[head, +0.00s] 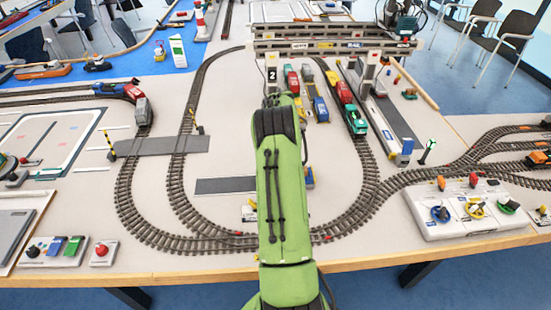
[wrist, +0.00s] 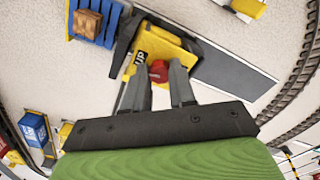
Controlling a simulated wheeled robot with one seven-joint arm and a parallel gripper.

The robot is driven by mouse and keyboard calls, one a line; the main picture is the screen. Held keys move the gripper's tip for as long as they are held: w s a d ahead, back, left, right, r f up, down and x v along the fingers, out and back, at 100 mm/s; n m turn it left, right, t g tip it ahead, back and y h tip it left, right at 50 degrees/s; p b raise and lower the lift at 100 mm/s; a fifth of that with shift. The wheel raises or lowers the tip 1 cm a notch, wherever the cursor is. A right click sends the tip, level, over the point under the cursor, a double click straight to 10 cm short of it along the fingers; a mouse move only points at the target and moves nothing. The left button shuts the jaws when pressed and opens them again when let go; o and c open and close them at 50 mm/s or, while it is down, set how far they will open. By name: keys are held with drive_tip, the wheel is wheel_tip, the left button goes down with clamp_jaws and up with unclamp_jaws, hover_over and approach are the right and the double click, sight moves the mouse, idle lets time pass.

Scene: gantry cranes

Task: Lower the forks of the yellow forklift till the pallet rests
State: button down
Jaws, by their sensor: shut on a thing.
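The yellow forklift (wrist: 165,48) is in the upper middle of the wrist view. It has a dark mast on its left and an "UP" label beside a red knob (wrist: 159,71). My gripper (wrist: 160,67) is shut on the red knob, one finger on each side. The blue pallet (wrist: 112,28) lies left of the mast and carries a brown box (wrist: 88,23). Whether the pallet touches the floor cannot be told from above. In the head view my green arm hides most of the forklift; a bit of the blue pallet (head: 309,180) shows to its right.
A dark grey strip (wrist: 232,72) lies right of the forklift; it also shows in the head view (head: 225,185). Rail track (head: 350,225) curves around this spot. The gantry crane (head: 330,45) and train cars stand behind. A white control box (head: 465,210) is at right.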

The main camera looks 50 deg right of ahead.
drive_tip(key=n, duration=0.6)
drive_tip(key=shift+n, duration=0.4)
idle(0.3)
drive_tip(key=shift+d, duration=0.1)
idle(1.1)
drive_tip(key=c, duration=0.9)
unclamp_jaws()
wheel_tip(320, 180, up, 16)
drive_tip(key=p, duration=0.3)
drive_tip(key=shift+f+p, duration=0.1)
drive_tip(key=shift+p, duration=0.3)
